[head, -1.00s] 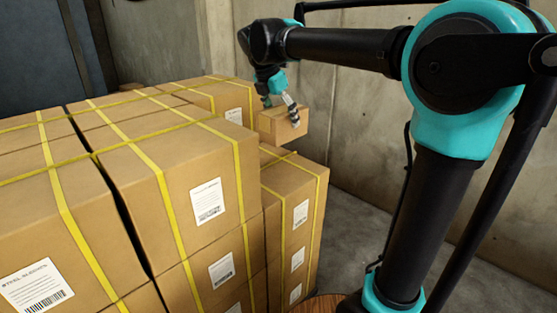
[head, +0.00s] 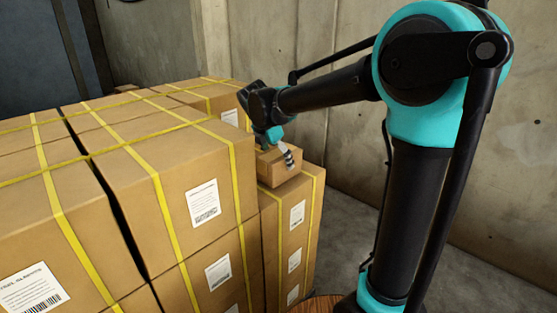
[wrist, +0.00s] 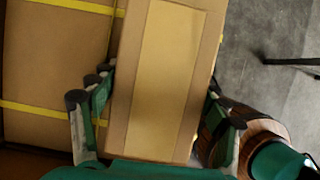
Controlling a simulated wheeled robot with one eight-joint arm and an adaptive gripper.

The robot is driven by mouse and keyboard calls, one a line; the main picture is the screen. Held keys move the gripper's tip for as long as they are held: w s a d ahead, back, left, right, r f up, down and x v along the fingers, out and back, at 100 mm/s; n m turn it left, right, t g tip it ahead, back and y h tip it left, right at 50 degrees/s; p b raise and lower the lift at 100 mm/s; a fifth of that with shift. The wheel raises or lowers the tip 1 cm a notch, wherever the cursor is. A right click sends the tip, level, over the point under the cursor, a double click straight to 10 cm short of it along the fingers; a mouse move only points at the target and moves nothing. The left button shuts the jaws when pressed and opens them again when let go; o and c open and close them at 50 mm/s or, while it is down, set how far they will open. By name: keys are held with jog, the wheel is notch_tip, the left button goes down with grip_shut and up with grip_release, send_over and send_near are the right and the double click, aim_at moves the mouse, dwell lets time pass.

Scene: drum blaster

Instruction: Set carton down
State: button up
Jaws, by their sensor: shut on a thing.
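A small brown carton (head: 276,165) is at the back right of the stacked boxes, just over the top of the lower box stack (head: 287,200). Whether it touches that top cannot be told. In the wrist view the carton (wrist: 170,75) fills the middle, with a paler tape band along it. My gripper (head: 287,152) is on the carton from above, and its fingers lie along both sides of it in the wrist view (wrist: 155,120). The carton's underside is hidden.
Large strapped boxes (head: 180,160) with yellow bands and white labels stand higher, left of the carton. A concrete wall (head: 330,130) is behind. Bare grey floor (head: 345,235) lies right of the stack, and a round wooden top (wrist: 250,150) shows at lower right.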

jog(key=shift+f, duration=0.1)
jog(key=o, duration=1.8)
jog(key=shift+o, duration=0.2)
jog(key=v, duration=1.2)
